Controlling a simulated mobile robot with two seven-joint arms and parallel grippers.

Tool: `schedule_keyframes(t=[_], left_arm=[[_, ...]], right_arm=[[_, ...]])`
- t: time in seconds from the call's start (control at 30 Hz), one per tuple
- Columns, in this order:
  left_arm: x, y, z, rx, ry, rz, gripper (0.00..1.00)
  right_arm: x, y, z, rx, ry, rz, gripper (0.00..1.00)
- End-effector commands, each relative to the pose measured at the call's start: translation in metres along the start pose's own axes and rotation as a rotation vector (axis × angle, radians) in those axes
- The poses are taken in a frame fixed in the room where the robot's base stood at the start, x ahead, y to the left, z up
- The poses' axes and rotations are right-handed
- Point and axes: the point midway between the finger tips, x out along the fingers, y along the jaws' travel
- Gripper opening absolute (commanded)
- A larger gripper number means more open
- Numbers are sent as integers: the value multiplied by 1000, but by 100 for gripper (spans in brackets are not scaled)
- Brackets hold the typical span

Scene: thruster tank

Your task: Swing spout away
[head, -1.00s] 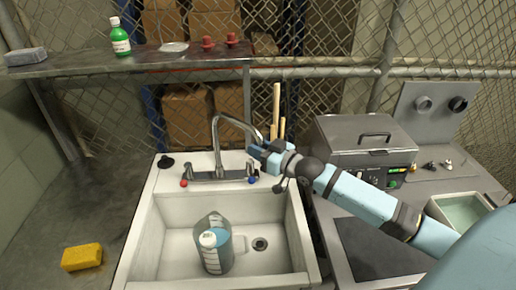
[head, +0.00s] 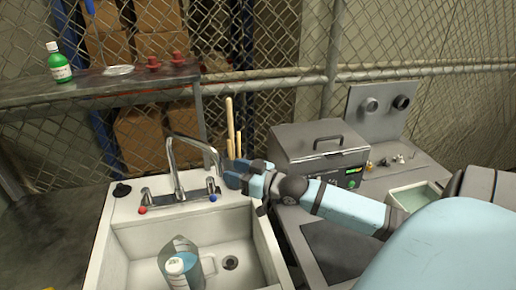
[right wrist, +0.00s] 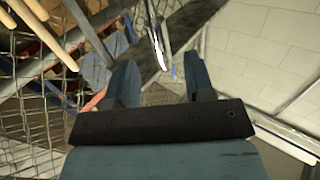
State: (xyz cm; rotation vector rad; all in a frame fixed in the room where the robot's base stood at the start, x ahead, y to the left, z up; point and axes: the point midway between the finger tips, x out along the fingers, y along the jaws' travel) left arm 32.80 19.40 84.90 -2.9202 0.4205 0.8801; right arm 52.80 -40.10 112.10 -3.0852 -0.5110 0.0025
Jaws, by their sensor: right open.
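The chrome spout (head: 185,139) rises from the faucet base behind the white sink (head: 120,243) and arches toward the right, its tip over the sink's right back part. My right gripper (head: 232,176) is just right of the spout's tip; whether they touch I cannot tell. In the right wrist view, the gripper's two blue fingers (right wrist: 160,80) are apart with nothing held between them. A bright chrome piece (right wrist: 157,38), perhaps the spout, shows beyond them. My left gripper is not in view.
A clear jug (head: 179,262) with blue liquid stands in the sink, left of the drain (head: 230,263). Wooden handles (head: 230,128) stand behind my right gripper. A grey lidded machine (head: 318,150) is at right. A shelf (head: 100,87) holds a green bottle (head: 59,63).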

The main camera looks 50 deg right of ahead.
Motion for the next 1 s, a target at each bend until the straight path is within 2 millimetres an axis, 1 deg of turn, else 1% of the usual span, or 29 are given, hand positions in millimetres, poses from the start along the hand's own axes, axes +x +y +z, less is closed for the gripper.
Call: schedule_keyframes(t=[0.03,0.2,0.3,0.43,0.63,1.0], left_arm=[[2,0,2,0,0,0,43],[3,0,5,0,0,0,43],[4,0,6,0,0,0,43],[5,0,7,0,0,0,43],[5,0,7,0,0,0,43],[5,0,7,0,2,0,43]], right_arm=[[-10,0,3,0,-5,0,48],[-38,0,2,0,-4,-1,48],[-51,-1,2,1,-4,-1,48],[-64,0,2,1,-3,0,48],[-72,0,0,0,0,-1,48],[-72,0,0,0,0,0,48]])
